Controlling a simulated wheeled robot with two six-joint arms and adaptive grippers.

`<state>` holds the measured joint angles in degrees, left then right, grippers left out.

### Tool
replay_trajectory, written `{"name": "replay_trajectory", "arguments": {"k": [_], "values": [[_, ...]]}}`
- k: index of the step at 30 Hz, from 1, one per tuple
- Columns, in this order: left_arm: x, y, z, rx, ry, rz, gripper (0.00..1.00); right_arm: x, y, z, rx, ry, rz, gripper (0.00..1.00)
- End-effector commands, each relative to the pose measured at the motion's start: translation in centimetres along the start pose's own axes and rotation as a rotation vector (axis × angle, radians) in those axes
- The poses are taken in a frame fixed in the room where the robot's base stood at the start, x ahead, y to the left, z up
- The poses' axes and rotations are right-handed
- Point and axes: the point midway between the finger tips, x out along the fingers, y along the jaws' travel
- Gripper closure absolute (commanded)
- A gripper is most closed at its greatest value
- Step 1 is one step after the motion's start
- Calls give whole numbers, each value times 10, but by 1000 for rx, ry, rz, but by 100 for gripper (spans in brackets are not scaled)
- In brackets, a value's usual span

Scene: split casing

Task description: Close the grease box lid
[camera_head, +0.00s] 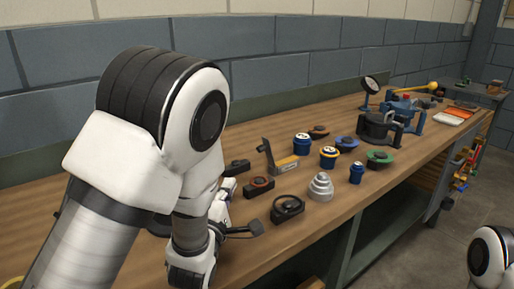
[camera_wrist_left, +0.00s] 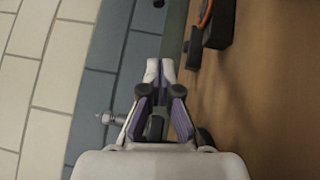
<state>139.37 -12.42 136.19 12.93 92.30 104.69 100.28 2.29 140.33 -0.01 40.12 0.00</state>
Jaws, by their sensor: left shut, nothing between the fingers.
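My left gripper (camera_head: 228,184) is mostly hidden behind my own forearm and wrist in the head view. In the left wrist view its fingertips (camera_wrist_left: 160,68) are together with nothing between them, above the bench near the wall. A small yellow and grey box (camera_head: 284,164) with a grey plate (camera_head: 267,152) standing up at its left end is on the bench beyond the gripper. I take this to be the grease box with its lid raised, but cannot be sure. My right gripper is not in view.
A black block with a red ring (camera_head: 258,187) is close to the right of the left gripper. A black ringed block (camera_head: 287,208) and a silver stepped cone (camera_head: 320,186) stand nearer the front edge. Blue pots and coloured discs lie beyond. The wall (camera_head: 270,45) runs along the left.

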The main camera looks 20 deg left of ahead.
Motion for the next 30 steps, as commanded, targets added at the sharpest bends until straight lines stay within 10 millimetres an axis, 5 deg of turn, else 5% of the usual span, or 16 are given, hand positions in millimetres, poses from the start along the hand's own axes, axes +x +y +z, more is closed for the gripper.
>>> {"name": "replay_trajectory", "arguments": {"k": [5,18,30], "values": [[19,2,0,-3,1,2,100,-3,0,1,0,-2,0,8],[109,1,10,2,-3,1,100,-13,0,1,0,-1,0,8],[127,0,28,0,0,0,100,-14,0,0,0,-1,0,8]]}}
